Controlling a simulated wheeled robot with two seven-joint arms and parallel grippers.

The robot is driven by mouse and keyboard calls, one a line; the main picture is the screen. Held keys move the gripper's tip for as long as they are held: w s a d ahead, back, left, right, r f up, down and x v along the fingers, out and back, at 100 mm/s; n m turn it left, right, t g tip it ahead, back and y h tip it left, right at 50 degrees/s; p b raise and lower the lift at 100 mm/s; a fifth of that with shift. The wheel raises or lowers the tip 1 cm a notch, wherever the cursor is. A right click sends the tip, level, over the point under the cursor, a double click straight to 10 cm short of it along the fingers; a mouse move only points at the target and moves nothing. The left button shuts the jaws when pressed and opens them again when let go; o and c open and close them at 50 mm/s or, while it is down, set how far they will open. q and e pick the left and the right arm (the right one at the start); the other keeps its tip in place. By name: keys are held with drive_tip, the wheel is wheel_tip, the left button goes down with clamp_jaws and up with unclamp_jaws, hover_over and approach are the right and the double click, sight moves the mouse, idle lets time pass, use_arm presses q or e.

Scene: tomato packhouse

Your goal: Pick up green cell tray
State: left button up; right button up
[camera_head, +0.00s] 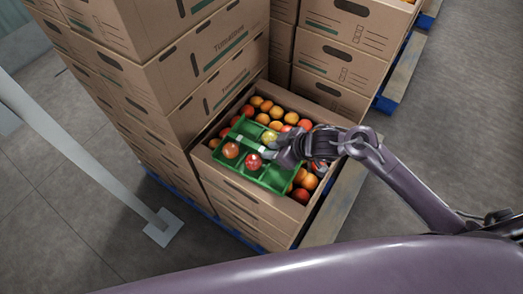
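The green cell tray (277,178) lies on top of loose tomatoes in an open cardboard carton (255,199). A few tomatoes sit in its cells: an orange-red one (230,150), a red one (253,161) and a yellowish one (268,138). My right gripper (272,150) comes in from the right and is over the tray's right part, close to the red and yellowish tomatoes. Its fingers partly hide the tray, and I cannot tell whether they are open or shut. My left gripper is not in view.
Tall stacks of closed tomato cartons (185,85) stand left of and behind the open carton. More loose tomatoes (290,118) fill the carton around the tray. A pale post (85,155) with a floor plate stands at left. Bare floor (465,120) is at right.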

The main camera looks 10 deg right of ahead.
sight(264, 150)
drive_tip(key=x, duration=0.3)
drive_tip(key=shift+w+a, duration=0.15)
clamp_jaws()
drive_tip(key=shift+r, duration=0.1)
